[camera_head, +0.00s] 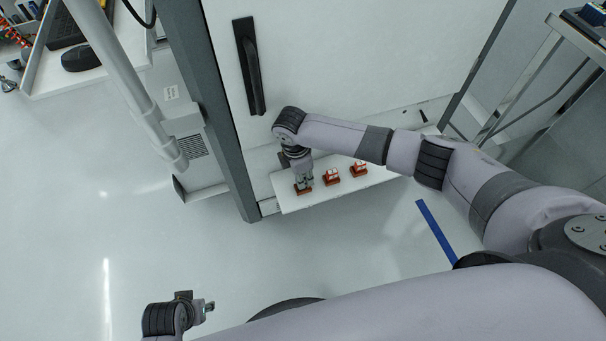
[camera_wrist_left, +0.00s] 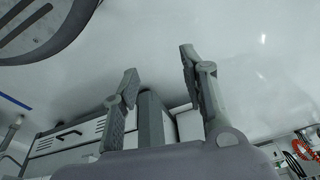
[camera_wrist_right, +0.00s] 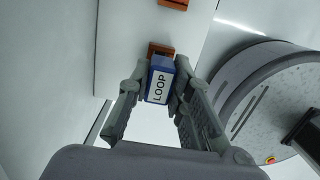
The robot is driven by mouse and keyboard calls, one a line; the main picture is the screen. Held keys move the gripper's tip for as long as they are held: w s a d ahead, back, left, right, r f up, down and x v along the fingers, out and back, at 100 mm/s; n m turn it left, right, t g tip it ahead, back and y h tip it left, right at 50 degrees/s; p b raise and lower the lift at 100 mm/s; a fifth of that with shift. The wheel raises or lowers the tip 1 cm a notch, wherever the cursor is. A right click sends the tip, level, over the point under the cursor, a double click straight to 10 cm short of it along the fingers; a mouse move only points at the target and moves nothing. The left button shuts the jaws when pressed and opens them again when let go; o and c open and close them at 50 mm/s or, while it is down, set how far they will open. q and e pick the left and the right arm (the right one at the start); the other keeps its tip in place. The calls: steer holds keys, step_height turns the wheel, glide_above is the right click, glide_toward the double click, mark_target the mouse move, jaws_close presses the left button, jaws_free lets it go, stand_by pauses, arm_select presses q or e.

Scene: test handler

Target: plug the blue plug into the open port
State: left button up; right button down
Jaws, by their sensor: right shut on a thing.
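The blue plug (camera_wrist_right: 159,82), labelled LOOP, is between the fingers of my right gripper (camera_wrist_right: 156,90) in the right wrist view, and the gripper is shut on it. An orange-brown port (camera_wrist_right: 160,48) shows just beyond the plug's far end. I cannot tell whether the plug is inside it or only close over it. In the head view my right gripper (camera_head: 304,182) points down at the leftmost orange base (camera_head: 303,191) and hides most of the plug. My left gripper (camera_wrist_left: 158,72) is open and empty, far from the shelf; it also shows in the head view (camera_head: 208,306).
Two orange ports with red-and-white plugs, a middle one (camera_head: 331,178) and a right one (camera_head: 358,169), stand in a row on the white shelf (camera_head: 300,205). A cabinet door with a black handle (camera_head: 249,65) rises behind. The floor in front is clear.

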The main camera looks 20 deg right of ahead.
arm_select(q)
steer(key=shift+r, duration=0.35)
arm_select(e)
steer(key=shift+f, duration=0.2)
arm_select(q)
steer(key=shift+r, duration=0.3)
arm_select(e)
steer(key=shift+f, duration=0.15)
arm_select(q)
steer(key=shift+r, duration=0.1)
arm_select(e)
steer(key=shift+f, duration=0.1)
arm_select(q)
steer(key=shift+s+r+b, duration=0.15)
steer(key=shift+r+b, duration=0.3)
steer(key=shift+r, duration=0.05)
arm_select(e)
steer(key=shift+f, duration=0.3)
steer(key=shift+f, duration=0.35)
steer(key=c, duration=1.8)
jaws_free()
steer(key=o, duration=0.4)
arm_select(q)
steer(key=shift+w+r, duration=0.15)
steer(key=shift+r, duration=0.35)
steer(key=shift+w+r, duration=0.15)
steer(key=shift+r, duration=0.35)
arm_select(e)
steer(key=shift+o, duration=0.2)
